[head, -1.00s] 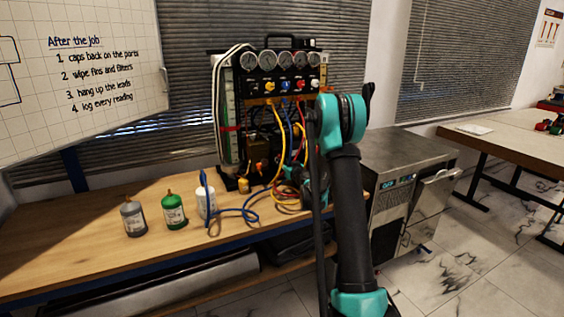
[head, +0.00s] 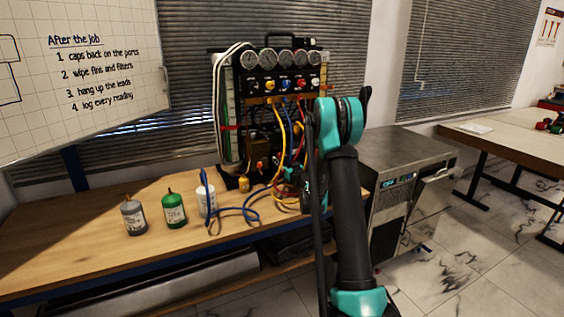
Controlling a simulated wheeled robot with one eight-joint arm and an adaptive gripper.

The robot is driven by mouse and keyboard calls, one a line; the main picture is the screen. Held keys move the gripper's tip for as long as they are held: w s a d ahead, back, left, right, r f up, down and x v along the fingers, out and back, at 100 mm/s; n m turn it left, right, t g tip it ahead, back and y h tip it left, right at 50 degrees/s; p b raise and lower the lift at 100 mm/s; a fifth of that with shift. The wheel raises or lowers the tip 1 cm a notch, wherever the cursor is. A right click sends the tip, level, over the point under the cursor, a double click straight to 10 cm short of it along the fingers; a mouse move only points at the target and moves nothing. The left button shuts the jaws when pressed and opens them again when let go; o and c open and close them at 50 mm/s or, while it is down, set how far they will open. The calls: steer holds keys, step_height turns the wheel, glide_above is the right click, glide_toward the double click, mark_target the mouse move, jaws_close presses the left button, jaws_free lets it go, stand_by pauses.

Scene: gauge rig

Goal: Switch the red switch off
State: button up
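The gauge rig (head: 285,75) stands on the wooden bench, with a row of round gauges and coloured knobs below them. A red knob (head: 300,84) shows on its panel. I cannot make out a red switch for certain; the lower right of the rig is behind my arm. My gripper (head: 287,190) is low in front of the rig, among the hoses. It is small, dark and partly hidden by my arm, so its fingers and any contact cannot be told.
Yellow, red and blue hoses (head: 240,211) hang from the rig and loop on the bench (head: 90,235). A grey bottle (head: 134,217), a green bottle (head: 174,211) and a white bottle (head: 206,199) stand left. A steel machine (head: 405,160) stands right.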

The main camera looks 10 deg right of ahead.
steer(key=v, duration=1.2)
steer(key=shift+f, duration=0.15)
steer(key=s+a+n+g+y, duration=0.1)
steer(key=s+a+g, duration=0.35)
steer(key=s, duration=0.55)
steer(key=s+a+g, duration=0.3)
steer(key=s+a, duration=0.2)
steer(key=s, duration=0.5)
steer(key=s+d+f+m+g+h, duration=0.1)
steer(key=s+d+f+g+h, duration=0.1)
steer(key=s, duration=0.6)
steer(key=s+d+f+m+g+h, duration=0.1)
steer(key=s+d+f+m+h, duration=0.1)
steer(key=s, duration=0.6)
steer(key=s+d+f+m+g+h, duration=0.1)
steer(key=s+d+f, duration=0.3)
steer(key=s, duration=0.4)
steer(key=shift+d+f+m+g+h, duration=0.2)
steer(key=shift+d+m+g+h, duration=0.1)
steer(key=shift+d+g+h, duration=0.55)
